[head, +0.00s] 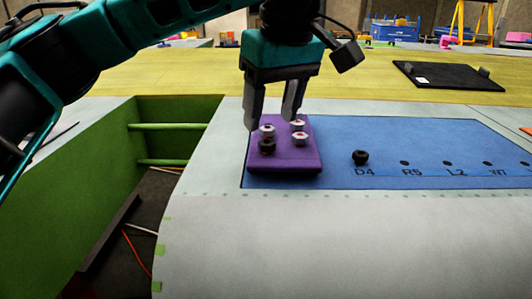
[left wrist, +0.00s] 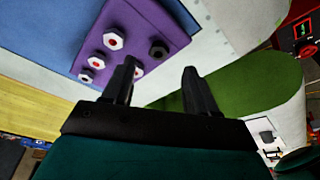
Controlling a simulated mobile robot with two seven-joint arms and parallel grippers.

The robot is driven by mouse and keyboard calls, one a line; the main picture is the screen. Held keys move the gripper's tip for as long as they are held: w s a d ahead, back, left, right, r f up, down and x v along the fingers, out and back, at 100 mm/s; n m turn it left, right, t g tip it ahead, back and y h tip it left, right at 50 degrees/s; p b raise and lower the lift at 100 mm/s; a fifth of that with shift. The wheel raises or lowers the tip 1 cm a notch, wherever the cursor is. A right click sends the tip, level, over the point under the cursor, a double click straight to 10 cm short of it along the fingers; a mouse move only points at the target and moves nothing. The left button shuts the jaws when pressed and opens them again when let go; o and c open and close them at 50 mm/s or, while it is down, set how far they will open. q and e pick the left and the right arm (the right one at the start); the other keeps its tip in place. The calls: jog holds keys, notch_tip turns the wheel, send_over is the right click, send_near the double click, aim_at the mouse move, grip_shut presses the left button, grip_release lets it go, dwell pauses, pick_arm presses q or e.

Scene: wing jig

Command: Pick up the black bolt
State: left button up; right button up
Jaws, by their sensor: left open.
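A purple tray (head: 285,168) lies on the blue panel and holds several white bolts with red centres (head: 300,138) and one black bolt (head: 266,146) at its near left corner. In the left wrist view the black bolt (left wrist: 158,48) sits at the tray's right side, beyond the fingers. Another black bolt (head: 360,157) stands on the panel at the D4 mark. My left gripper (head: 270,121) is open, pointing down over the tray's far left part, with nothing between its fingers (left wrist: 160,77). My right gripper is not in view.
The blue panel (head: 420,140) has a row of labelled holes right of the tray, with free room around it. A green-walled opening (head: 180,120) lies to the left. A black plate (head: 447,76) lies on the yellow surface behind.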

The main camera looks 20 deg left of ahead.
aim_at(267, 142)
pick_arm(q)
jog(key=x, duration=0.5)
jog(key=shift+f, duration=0.15)
grip_shut()
dwell(0.4)
